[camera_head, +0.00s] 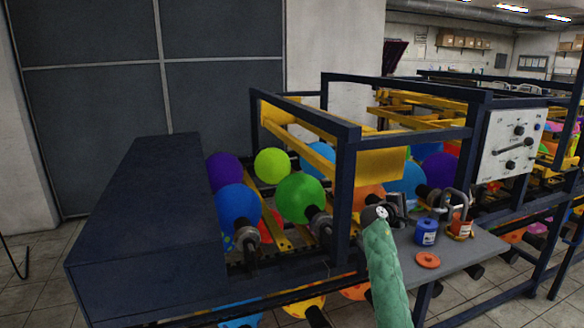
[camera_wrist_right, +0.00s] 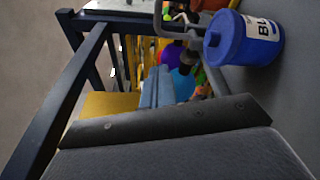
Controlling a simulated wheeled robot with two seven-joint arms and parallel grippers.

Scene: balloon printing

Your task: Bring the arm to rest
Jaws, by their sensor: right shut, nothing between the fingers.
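My right arm, in a green padded sleeve, comes up from the bottom of the head view. My right gripper (camera_head: 398,207) is at its far end, above the grey side shelf (camera_head: 462,250) of the balloon machine. It is shut and empty, just left of a blue pot (camera_head: 426,232). In the right wrist view the blue pot (camera_wrist_right: 245,40), with part of a label, stands at the upper right, apart from the gripper. My left gripper is not in view.
An orange lid (camera_head: 428,260) lies on the shelf, and an orange pot (camera_head: 460,226) stands behind it. The machine's dark frame posts (camera_head: 343,200) stand left of my arm. Coloured balloons (camera_head: 300,197) sit inside the frame. Tiled floor (camera_head: 490,305) shows at lower right.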

